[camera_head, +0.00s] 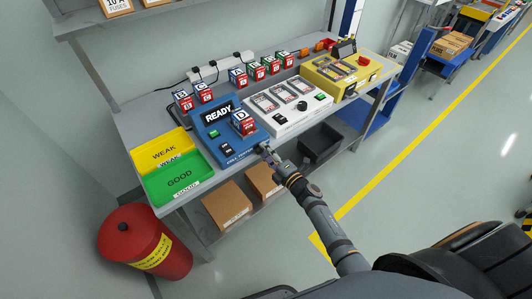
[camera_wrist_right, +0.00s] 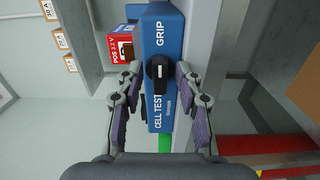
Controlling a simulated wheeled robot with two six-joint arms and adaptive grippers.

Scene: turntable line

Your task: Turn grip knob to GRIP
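The blue cell tester (camera_head: 222,135) stands on the bench with a READY screen and a block marked D on it. In the right wrist view its blue front panel (camera_wrist_right: 163,110) carries the words CELL TEST and GRIP. A round black knob (camera_wrist_right: 158,72) with a white mark pointing right sits between those words. My right gripper (camera_head: 266,151) is at the tester's front edge. In the right wrist view its open fingers (camera_wrist_right: 158,77) stand on either side of the knob, with small gaps visible. My left gripper is not in view.
Yellow WEAK (camera_head: 160,139) and green GOOD (camera_head: 153,184) trays lie left of the tester. A white unit (camera_head: 290,121) and a yellow unit (camera_head: 355,91) stand to its right. Several small marked blocks line the back. A red bin (camera_head: 170,252) stands on the floor.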

